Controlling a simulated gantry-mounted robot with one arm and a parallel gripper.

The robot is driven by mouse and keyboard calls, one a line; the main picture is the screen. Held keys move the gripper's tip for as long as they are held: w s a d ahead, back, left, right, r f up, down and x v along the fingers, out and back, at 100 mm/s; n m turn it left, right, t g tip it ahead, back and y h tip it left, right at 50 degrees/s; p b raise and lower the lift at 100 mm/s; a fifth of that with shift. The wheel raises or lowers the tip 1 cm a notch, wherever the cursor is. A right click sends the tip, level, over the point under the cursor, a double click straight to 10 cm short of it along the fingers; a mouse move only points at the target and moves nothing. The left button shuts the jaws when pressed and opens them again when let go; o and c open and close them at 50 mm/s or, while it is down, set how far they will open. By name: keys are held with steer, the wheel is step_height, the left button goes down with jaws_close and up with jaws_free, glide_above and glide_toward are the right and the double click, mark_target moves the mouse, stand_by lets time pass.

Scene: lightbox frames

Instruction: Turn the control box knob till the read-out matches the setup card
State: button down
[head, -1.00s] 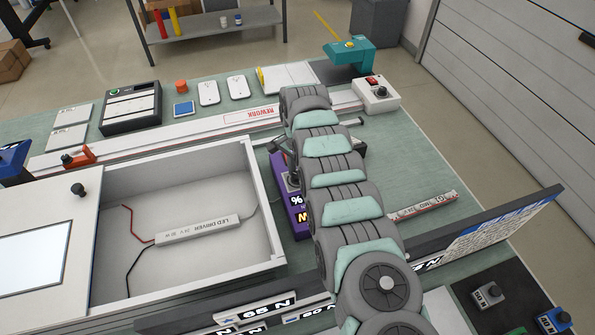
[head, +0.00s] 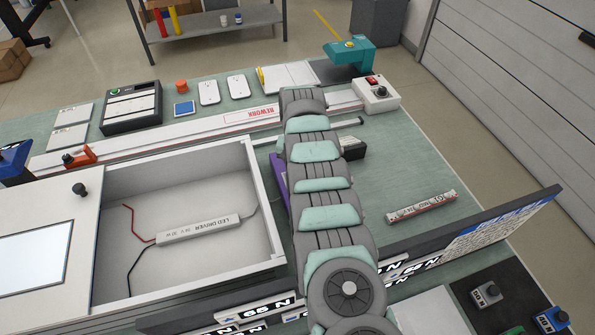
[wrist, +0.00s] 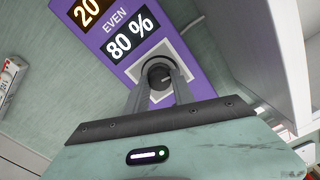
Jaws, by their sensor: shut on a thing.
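The purple control box (wrist: 133,35) fills the upper middle of the wrist view. In the head view only a purple strip (head: 279,180) of it shows beside the white enclosure, as my arm covers the rest. Its face has a white-on-black read-out of 80 % (wrist: 132,38), the word EVEN, and an orange 20 (wrist: 86,10) at the picture's edge. The dark knob (wrist: 158,72) sits in a pale square below the read-out. My gripper (wrist: 161,80) is shut on the knob, one finger on each side. I cannot pick out the setup card for certain.
The white enclosure (head: 262,195) with an LED driver (head: 198,229) stands left of my arm. A dark board (head: 470,232) with a printed white panel rises at the front right.

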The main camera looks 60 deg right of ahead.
steer(key=n+b, duration=0.1)
steer(key=n, duration=0.4)
steer(key=shift+n, duration=0.3)
steer(key=n, duration=0.5)
steer(key=shift+b, duration=0.3)
steer(key=c, duration=1.1)
jaws_free()
steer(key=shift+o, duration=0.2)
step_height(320, 180, up, 11)
steer(key=shift+f, duration=0.1)
